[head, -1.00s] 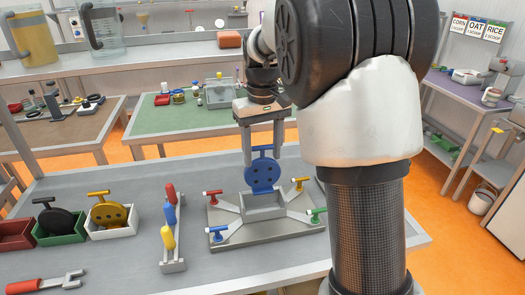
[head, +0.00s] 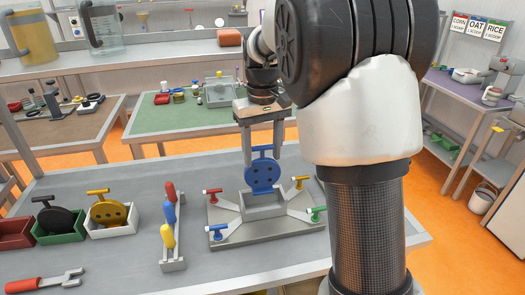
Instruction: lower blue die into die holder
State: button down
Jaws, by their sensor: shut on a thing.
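The blue die (head: 262,176) is a round disc with small holes and a short bar handle on top. It hangs upright in my gripper (head: 262,150), which is shut on the handle from above. The die holder (head: 263,204) is a grey box-like slot in the middle of a grey base plate with several arms. The die's lower edge is at the holder's rim in the picture, over its opening; I cannot tell whether it is inside. Red, yellow, green and blue handles (head: 220,232) sit at the ends of the base's arms.
At the left, a black die (head: 57,220) and a yellow die (head: 107,209) stand in bins. A rack with red, blue and yellow handles (head: 168,236) stands left of the base. A red-handled wrench (head: 45,283) lies at the front left. Grey table is clear between them.

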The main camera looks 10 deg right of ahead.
jog(key=b, duration=0.4)
send_over(263, 188)
jog(key=shift+w+f, duration=0.2)
jog(key=shift+f, duration=1.45)
jog(key=shift+w+f, duration=0.15)
jog(key=shift+f, duration=2.1)
jog(key=c, duration=0.6)
grip_release()
jog(key=shift+c, duration=0.2)
notch_tip(263, 188, up, 18)
jog(key=p, duration=0.2)
jog(key=shift+f+p, duration=0.25)
jog(key=shift+p, duration=0.15)
